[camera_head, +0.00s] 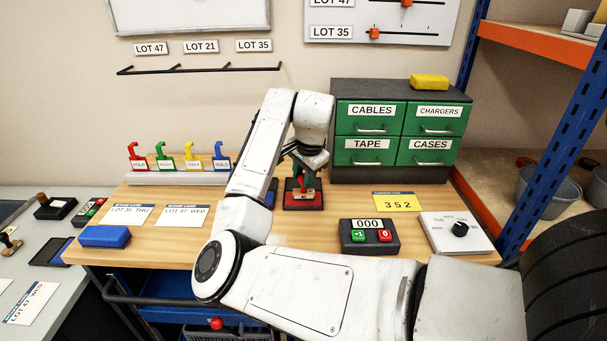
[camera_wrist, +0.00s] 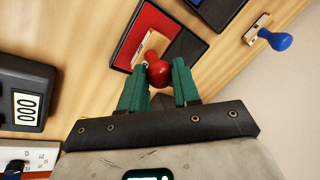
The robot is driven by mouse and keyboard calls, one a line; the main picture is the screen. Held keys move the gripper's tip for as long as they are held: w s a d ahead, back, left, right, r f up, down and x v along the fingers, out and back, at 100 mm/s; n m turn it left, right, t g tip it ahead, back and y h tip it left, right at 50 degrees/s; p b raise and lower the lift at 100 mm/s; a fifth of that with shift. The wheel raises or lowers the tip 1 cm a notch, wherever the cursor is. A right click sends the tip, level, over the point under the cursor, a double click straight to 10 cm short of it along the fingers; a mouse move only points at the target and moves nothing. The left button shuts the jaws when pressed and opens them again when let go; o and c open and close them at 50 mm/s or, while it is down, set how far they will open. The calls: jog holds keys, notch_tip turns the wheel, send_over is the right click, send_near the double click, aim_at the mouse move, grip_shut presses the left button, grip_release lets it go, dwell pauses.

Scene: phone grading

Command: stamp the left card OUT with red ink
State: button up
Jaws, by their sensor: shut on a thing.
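The left card (camera_head: 127,216), marked LOT 35 THU, lies flat on the wooden table at the left. The right card (camera_head: 183,217), marked LOT 47 WED, lies beside it. My gripper (camera_head: 303,184) is at the red ink pad (camera_head: 303,204), well right of both cards. In the wrist view my gripper (camera_wrist: 160,82) is shut on a red-handled stamp (camera_wrist: 158,72). The stamp's pale head is over the red pad (camera_wrist: 132,38); I cannot tell whether it touches the ink. A blue stamp (camera_wrist: 278,40) lies apart from it in the wrist view.
A counter box (camera_head: 369,236) reading 000 and a yellow 352 card (camera_head: 397,202) are to the right. A green drawer cabinet (camera_head: 398,132) stands behind. A blue block (camera_head: 104,236) lies before the left card. My arm hides part of the table's middle.

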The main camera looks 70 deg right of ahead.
jog(key=shift+r+p, duration=2.6)
jog(key=shift+r, duration=0.6)
jog(key=shift+f, duration=0.1)
